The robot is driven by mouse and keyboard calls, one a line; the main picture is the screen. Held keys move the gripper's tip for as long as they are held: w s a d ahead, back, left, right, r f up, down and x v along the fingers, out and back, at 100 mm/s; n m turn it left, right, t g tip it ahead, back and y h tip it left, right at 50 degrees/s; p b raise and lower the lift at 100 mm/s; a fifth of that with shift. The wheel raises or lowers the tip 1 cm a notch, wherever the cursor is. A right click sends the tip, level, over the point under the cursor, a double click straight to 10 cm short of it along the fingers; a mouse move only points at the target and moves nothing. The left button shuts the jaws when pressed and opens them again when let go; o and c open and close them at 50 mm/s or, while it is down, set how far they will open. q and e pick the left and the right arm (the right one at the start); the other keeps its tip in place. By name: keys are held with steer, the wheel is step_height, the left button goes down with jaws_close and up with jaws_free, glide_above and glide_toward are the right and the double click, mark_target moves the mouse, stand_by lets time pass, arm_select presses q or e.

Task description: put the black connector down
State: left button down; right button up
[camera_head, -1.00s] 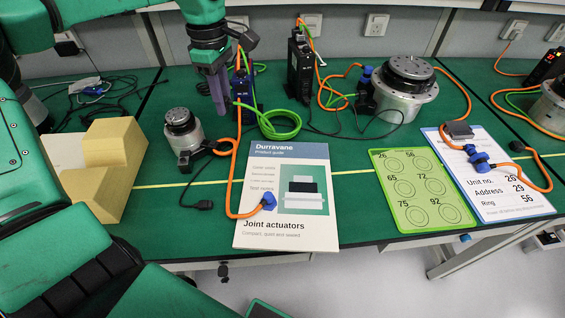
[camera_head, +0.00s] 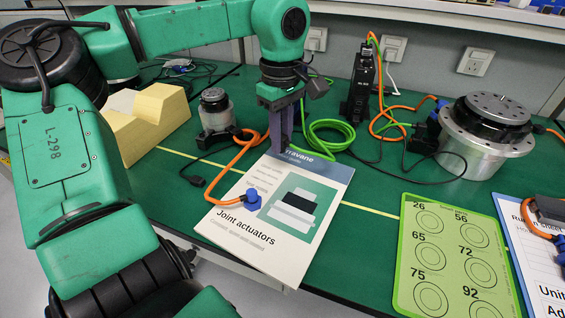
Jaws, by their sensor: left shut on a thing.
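My left gripper (camera_head: 280,142) points down above the top edge of the Joint actuators brochure (camera_head: 232,238), its grey-purple fingers close together. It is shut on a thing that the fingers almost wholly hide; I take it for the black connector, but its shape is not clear. A thin black cable (camera_head: 400,172) runs from the large actuator (camera_head: 487,135) towards the area behind the fingers. Another small black plug (camera_head: 194,180) lies on the green mat left of the brochure, on a cable near the small actuator (camera_head: 215,112). My right gripper is not in view.
A green card with numbered rings (camera_head: 455,258) lies right of the brochure, beside a white run sheet (camera_head: 535,262). A black drive unit (camera_head: 360,88) stands at the back. A yellow block (camera_head: 150,118) is at left. An orange cable's blue plug (camera_head: 252,200) rests on the brochure.

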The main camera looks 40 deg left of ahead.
mark_target(281, 170)
arm_select(q)
step_height(281, 170, down, 5)
steer(key=shift+b, duration=0.4)
steer(key=shift+f, duration=0.35)
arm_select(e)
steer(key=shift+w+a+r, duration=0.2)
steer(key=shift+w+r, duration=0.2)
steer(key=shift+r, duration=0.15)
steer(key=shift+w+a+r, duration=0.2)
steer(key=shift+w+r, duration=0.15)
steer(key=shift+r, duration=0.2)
arm_select(q)
steer(key=shift+f, duration=0.15)
steer(key=c, duration=0.7)
jaws_free()
steer(key=shift+c, duration=0.2)
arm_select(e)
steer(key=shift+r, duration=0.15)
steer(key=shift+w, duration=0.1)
